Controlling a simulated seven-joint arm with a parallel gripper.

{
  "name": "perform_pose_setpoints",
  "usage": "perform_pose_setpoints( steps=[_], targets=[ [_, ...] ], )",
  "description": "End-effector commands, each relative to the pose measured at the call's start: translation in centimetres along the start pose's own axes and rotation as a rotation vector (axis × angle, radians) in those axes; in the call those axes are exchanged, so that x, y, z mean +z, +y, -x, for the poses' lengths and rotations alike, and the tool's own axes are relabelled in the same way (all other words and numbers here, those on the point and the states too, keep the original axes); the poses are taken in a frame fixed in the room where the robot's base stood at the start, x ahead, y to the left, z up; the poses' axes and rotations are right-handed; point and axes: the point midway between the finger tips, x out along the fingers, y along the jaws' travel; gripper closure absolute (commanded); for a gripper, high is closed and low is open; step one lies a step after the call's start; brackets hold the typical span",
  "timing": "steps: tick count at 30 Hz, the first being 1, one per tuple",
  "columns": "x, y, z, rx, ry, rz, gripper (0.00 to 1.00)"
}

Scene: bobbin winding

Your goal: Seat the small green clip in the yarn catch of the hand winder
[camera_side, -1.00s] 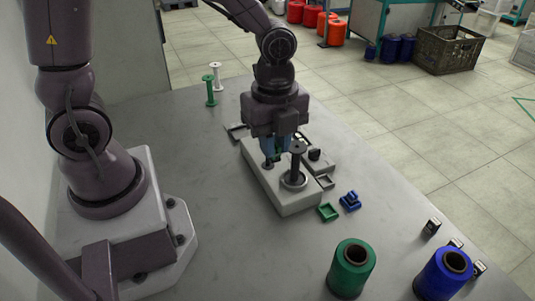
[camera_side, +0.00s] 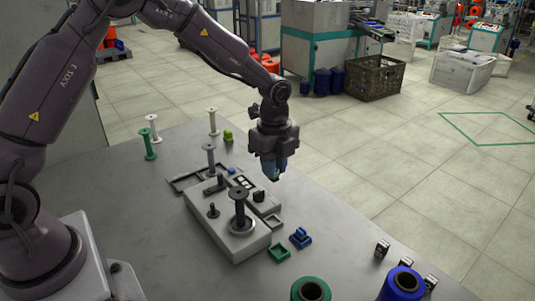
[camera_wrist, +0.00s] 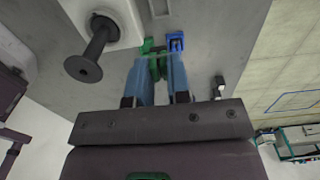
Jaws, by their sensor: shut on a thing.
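My gripper (camera_side: 274,178) is raised above the table, beside the far right part of the hand winder (camera_side: 226,242). In the wrist view its blue fingers (camera_wrist: 158,64) are shut on the small green clip (camera_wrist: 156,70), which is mostly hidden between them. The winder is a pale grey block with a dark spool (camera_side: 239,212) on it; its corner and spool also show at the upper left of the wrist view (camera_wrist: 98,45). The held clip is apart from the winder. I cannot clearly make out the yarn catch.
Green (camera_side: 311,289) and blue (camera_side: 404,284) yarn cones stand in front. Several bobbins (camera_side: 150,145) stand at the back left. The table's right edge is close.

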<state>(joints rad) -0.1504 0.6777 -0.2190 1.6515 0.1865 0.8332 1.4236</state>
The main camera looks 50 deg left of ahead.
Motion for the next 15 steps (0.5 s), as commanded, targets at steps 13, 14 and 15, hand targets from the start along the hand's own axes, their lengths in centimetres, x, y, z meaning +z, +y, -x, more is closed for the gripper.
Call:
perform_pose_setpoints(
  steps=[13, 14, 15],
  targets=[
    [0.0, 0.1, -7.3, 0.001, 0.0, 0.0, 1.0],
    [0.0, 0.1, -7.5, 0.001, 0.0, 0.0, 1.0],
    [0.0, 0.1, -7.8, 0.001, 0.0, 0.0, 1.0]
  ],
)
